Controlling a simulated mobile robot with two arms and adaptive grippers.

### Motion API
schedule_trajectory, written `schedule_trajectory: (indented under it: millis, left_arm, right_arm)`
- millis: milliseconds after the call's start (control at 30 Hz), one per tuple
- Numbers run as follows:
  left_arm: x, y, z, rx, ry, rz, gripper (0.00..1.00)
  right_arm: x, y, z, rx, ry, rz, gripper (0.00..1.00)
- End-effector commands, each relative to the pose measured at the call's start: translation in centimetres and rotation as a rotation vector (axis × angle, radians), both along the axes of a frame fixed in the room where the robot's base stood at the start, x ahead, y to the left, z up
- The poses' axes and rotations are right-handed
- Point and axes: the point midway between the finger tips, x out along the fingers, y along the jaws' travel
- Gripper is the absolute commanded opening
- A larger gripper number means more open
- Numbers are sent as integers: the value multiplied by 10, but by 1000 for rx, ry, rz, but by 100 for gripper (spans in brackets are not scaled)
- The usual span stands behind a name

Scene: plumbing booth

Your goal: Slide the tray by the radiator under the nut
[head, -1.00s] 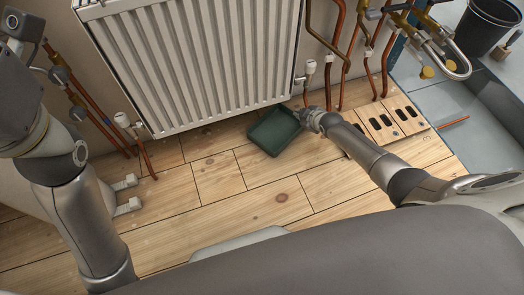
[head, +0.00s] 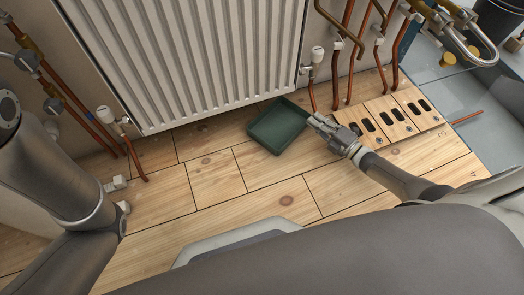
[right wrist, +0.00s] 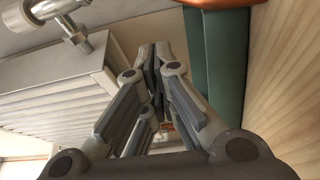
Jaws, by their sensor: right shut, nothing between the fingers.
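The dark green tray (head: 274,146) lies flat on the wooden floor in front of the radiator's lower right corner. A white valve with a pipe nut (head: 316,58) stands behind and right of it, beside the radiator (head: 200,60); a metal nut (right wrist: 78,38) also shows in the right wrist view. My right gripper (head: 316,122) is shut and empty, low beside the tray's right side. In the right wrist view its closed fingers (right wrist: 160,58) are left of the tray's green wall (right wrist: 222,60); I cannot tell whether they touch. My left gripper is not in view.
Copper pipes (head: 345,60) rise along the wall to the right. Slotted wooden blocks (head: 392,118) lie on the floor right of my right gripper. Another valve (head: 107,116) stands left of the radiator. The floor (head: 215,178) in front of the tray is clear.

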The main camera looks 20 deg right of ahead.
Motion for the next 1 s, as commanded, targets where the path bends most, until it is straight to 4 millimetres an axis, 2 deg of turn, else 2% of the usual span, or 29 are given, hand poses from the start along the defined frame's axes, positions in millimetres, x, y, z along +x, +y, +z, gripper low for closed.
schedule_trajectory:
  millis: [167, 267, 600, 1000]
  left_arm:
    - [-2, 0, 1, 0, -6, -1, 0]
    - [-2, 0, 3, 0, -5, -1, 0]
    - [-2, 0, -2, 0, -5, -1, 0]
    - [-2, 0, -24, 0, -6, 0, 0]
  right_arm:
    - [-5, 10, 0, -7, -14, 16, 0]
    - [-6, 23, 1, -6, -15, 16, 0]
    - [-13, 93, 0, -2, -13, 15, 0]
    - [-21, 180, -2, -1, -14, 13, 0]
